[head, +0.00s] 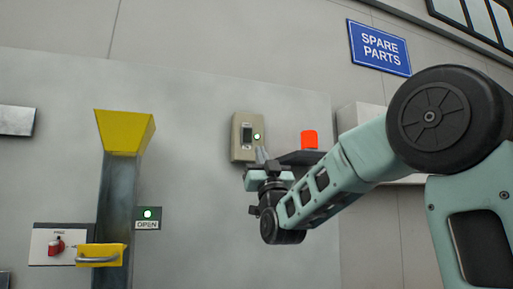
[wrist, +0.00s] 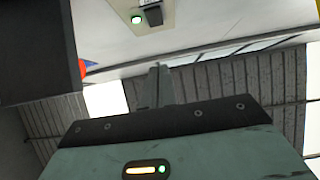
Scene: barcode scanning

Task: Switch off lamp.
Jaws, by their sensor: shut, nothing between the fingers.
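A beige switch box (head: 240,150) is on the grey wall panel, with a dark rocker switch (head: 247,134) and a lit green indicator (head: 257,137). In the wrist view the box's dark switch (wrist: 154,13) and green light (wrist: 137,19) show at the top edge. My gripper (head: 262,154) is just below and right of the box in the head view, its fingers pointing up and shut with nothing between them. The fingers (wrist: 158,84) point toward the box in the wrist view; contact cannot be told. An orange-red cylinder (head: 309,139) shows right of my gripper; whether it is lit is unclear.
A yellow-topped column (head: 125,130) with a yellow handle block (head: 101,255) stands left. A blue SPARE PARTS sign (head: 380,48) hangs upper right. Wall between column and box is clear.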

